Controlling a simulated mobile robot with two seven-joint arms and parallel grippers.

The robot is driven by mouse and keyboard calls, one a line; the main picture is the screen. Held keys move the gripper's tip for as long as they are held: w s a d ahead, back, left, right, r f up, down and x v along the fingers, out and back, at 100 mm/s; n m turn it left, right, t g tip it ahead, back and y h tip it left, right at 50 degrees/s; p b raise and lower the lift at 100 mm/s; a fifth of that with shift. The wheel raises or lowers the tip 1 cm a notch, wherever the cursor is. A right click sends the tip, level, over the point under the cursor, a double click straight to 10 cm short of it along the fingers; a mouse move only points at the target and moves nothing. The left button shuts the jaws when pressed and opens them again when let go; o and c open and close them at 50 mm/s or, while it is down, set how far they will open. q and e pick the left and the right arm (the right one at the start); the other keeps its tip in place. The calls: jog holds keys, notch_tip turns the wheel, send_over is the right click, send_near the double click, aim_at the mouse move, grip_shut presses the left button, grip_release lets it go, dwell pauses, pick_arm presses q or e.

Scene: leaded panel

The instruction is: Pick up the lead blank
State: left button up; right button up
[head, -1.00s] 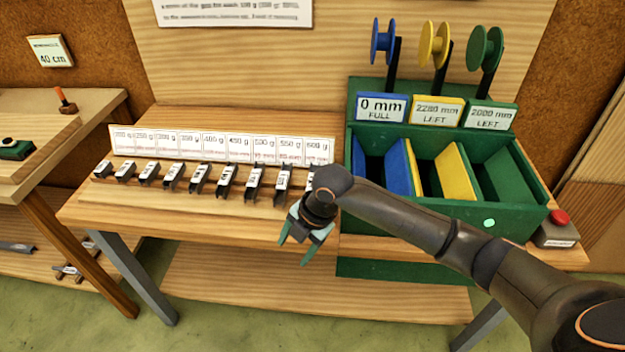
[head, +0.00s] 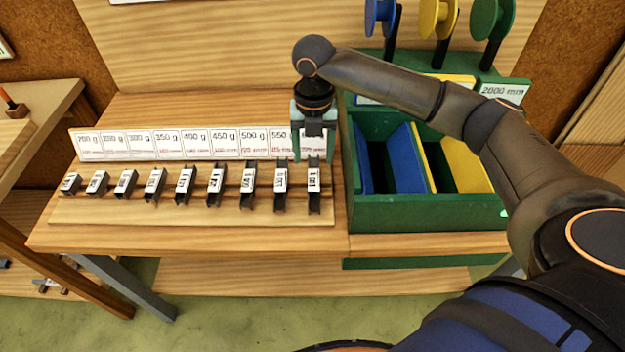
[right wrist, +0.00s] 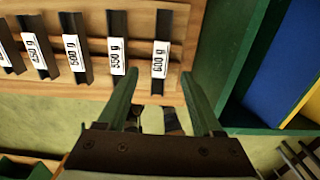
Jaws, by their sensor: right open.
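Several dark lead blanks with white gram labels stand in a row on a wooden rack (head: 120,211). The rightmost blank (head: 314,190) shows in the right wrist view (right wrist: 161,45) with the label 600 g; beside it is the 550 g blank (right wrist: 117,45). My right gripper (head: 314,158) is open and empty, above and behind the rightmost blank in the head view. In the right wrist view its fingers (right wrist: 159,80) point at the 600 g blank, one to each side of its line. I cannot tell the height of the gap. My left gripper is not in view.
A row of weight cards (head: 180,144) stands behind the rack. A green bin (head: 430,214) with blue and yellow dividers stands close on the right, with spools (head: 437,18) behind it. The bench front (head: 180,239) is clear.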

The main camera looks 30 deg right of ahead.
aim_at(314, 179)
notch_tip(314, 179, down, 2)
jog(key=shift+f, duration=0.1)
jog(key=shift+s+f, duration=0.15)
jog(key=shift+f, duration=2.5)
jog(key=shift+c, duration=0.3)
grip_shut()
jog(key=shift+r, duration=0.15)
